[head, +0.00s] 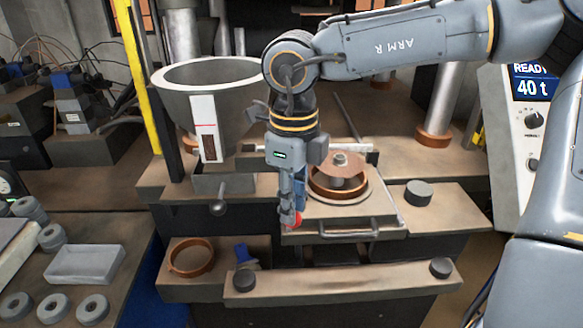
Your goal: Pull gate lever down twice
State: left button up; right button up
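The grey hopper (215,85) stands at the left of the press, with a white label plate on its front. Below it, a short lever with a round grey knob (218,208) sticks out at the front; I cannot tell whether this is the gate lever. My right gripper (291,218) points straight down, right of that knob and apart from it. A small red piece (297,219) shows at its fingertips, partly hidden by them. I see the fingers nearly edge-on, so their opening is unclear. My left gripper is out of view.
A plate with a round copper-coloured mould (338,178) and a front handle (348,230) lies right of the gripper. A copper ring (191,257) sits in front at left. Grey discs (92,309) and a grey tray (85,264) are on the left bench. A yellow post (139,75) stands beside the hopper.

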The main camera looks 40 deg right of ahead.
notch_tip(320, 180, up, 10)
jog(key=p, duration=0.5)
jog(key=shift+p, duration=0.4)
dwell(0.5)
jog(key=shift+f+b, duration=3.3)
jog(key=shift+f, duration=0.15)
jog(key=shift+f+b, duration=1.6)
jog(key=shift+f, duration=0.2)
jog(key=shift+r, duration=0.2)
notch_tip(320, 180, up, 10)
jog(key=p, duration=0.7)
